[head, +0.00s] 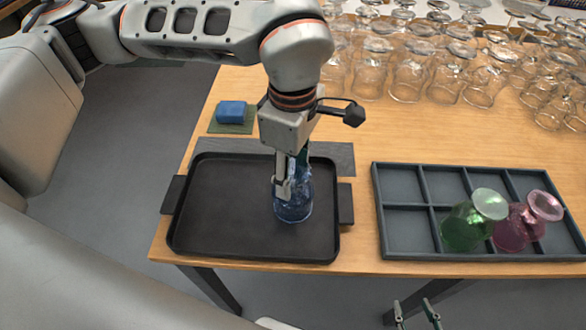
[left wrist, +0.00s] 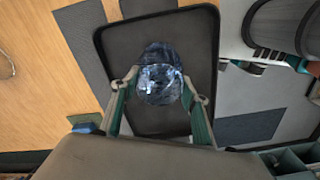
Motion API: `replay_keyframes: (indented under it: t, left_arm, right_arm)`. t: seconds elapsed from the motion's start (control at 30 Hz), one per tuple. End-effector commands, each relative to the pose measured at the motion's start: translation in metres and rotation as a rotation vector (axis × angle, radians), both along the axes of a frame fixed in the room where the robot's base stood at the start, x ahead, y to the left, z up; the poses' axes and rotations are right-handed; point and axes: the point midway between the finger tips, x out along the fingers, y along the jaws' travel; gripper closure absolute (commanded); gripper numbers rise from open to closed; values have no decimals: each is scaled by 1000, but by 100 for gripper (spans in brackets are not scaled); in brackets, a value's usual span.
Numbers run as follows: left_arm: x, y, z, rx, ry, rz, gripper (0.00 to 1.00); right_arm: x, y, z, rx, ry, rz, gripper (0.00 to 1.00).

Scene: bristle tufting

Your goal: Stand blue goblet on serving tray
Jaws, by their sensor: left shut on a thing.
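The blue goblet (head: 294,204) is clear blue glass and is at the right part of the black serving tray (head: 220,205). My left gripper (head: 290,180) comes down from above and is shut on the goblet. In the left wrist view the goblet (left wrist: 160,75) sits between the two fingertips (left wrist: 160,88), with the tray (left wrist: 190,35) below it. The goblet looks roughly upright; I cannot tell whether its lower end touches the tray. My right gripper (head: 415,312) shows only its fingertips at the bottom edge of the head view, spread apart and empty.
A grey divided crate (head: 408,232) on the right holds a green glass (head: 462,228) and a pink glass (head: 520,226), both tilted. Many clear glasses (head: 410,75) crowd the back right. A blue sponge (head: 231,111) lies on a green cloth behind the tray. The tray's left part is bare.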

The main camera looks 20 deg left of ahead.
Motion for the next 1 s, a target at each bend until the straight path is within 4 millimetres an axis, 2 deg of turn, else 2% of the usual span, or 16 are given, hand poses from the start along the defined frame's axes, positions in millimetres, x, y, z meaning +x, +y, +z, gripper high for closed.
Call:
replay_keyframes:
  t: [0.23,0.27,0.3,0.73,0.87,1.0]
  left_arm:
    - [0,0,-3,0,-1,0,84]
    - [0,0,-3,0,0,0,50]
    - [0,0,-2,0,-1,0,40]
    - [0,0,3,0,-2,1,39]
    - [1,0,20,-1,-5,2,39]
    - [2,0,49,-1,-8,1,39]
  right_arm:
    - [-1,0,-2,-1,2,0,60]
    - [-1,0,-1,-1,2,0,60]
    - [0,0,-1,-1,2,0,60]
    - [2,0,3,-1,-5,0,60]
    - [4,0,6,1,-8,-1,60]
    - [5,0,9,5,-12,-2,60]
